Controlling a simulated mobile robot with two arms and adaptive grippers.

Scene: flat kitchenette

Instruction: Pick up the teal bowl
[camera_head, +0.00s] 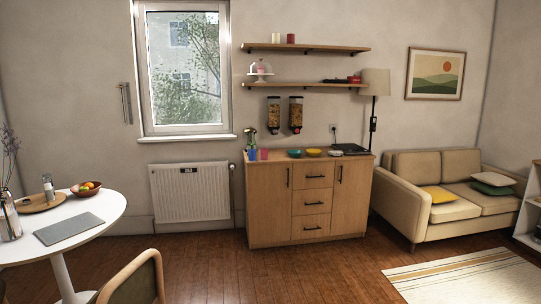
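The teal bowl (295,153) is small in the head view. It stands on top of the wooden cabinet (270,168) against the far wall, left of a yellow bowl (313,152). A white bowl (335,153) stands further right on the same top. Neither of my grippers shows in the view.
Colored cups (258,154) and a spray bottle stand at the cabinet's left end. A dark flat appliance (350,149) lies at its right end. A round white table (105,207) and a chair (137,280) are at the left, a sofa (440,190) at the right. The wooden floor (300,270) before the cabinet is clear.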

